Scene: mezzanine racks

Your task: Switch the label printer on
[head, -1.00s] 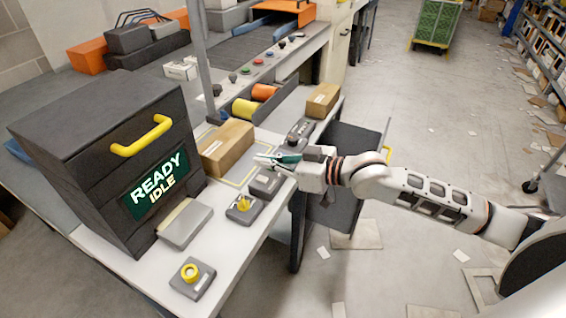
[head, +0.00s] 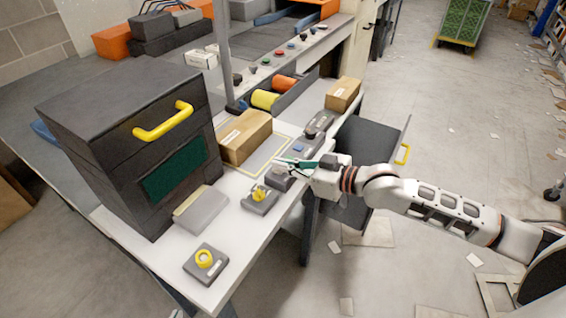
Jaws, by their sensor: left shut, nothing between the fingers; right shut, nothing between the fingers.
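The dark grey cabinet-like machine (head: 130,150), which I take to be the label printer, stands on the left of the white bench. Its yellow handle (head: 163,122) is on the upper front. Its green screen (head: 173,176) is blank. A small grey control box (head: 279,183) sits near the bench's front edge, its top partly hidden by my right gripper. My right gripper (head: 290,165) is shut and empty, its fingers over or against that box; I cannot tell whether they touch. My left gripper is not in view.
Cardboard cartons (head: 245,138) stand behind the gripper. The grey floor (head: 430,180) at right has scattered paper.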

